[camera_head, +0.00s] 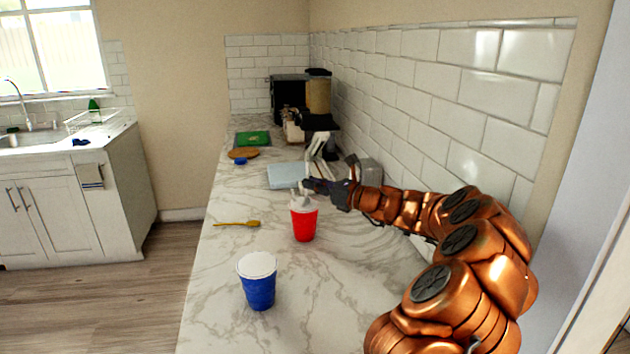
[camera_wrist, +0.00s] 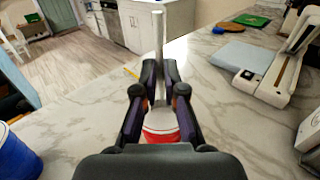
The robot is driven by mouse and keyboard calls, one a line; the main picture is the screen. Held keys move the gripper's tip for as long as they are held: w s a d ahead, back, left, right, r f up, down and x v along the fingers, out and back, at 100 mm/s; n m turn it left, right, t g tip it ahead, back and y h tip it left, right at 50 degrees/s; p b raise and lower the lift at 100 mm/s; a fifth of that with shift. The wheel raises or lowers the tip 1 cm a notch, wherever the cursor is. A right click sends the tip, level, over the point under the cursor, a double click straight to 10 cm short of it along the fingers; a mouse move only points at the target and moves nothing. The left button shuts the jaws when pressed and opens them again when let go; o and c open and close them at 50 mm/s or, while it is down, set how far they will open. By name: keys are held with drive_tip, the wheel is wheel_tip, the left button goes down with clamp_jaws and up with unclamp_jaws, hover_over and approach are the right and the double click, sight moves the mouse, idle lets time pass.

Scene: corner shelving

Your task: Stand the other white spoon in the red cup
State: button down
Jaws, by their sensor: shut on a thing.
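The red cup (camera_head: 304,224) stands upright on the marble counter, right of the middle. White spoon-like shapes (camera_head: 299,198) show at and above its rim; I cannot tell them apart clearly. My gripper (camera_head: 308,185) is just above the cup. In the wrist view, my gripper (camera_wrist: 160,92) is shut on a pale, upright white spoon (camera_wrist: 158,45), which reaches up past the fingertips. The red cup (camera_wrist: 160,134) shows directly below the fingers there, partly hidden by them. I cannot tell whether the held spoon's lower end is inside the cup.
A blue cup (camera_head: 258,286) stands nearer, toward the front left. A yellow spoon (camera_head: 238,224) lies left of the red cup. A pale blue board (camera_head: 288,176) lies behind it, beside a white appliance (camera_head: 320,146). The tiled wall borders the counter's right side.

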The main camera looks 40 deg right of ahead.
drive_tip(key=shift+f+b, duration=0.45)
drive_tip(key=shift+f, duration=1.05)
drive_tip(key=c, duration=1.2)
unclamp_jaws()
wheel_tip(320, 180, up, 10)
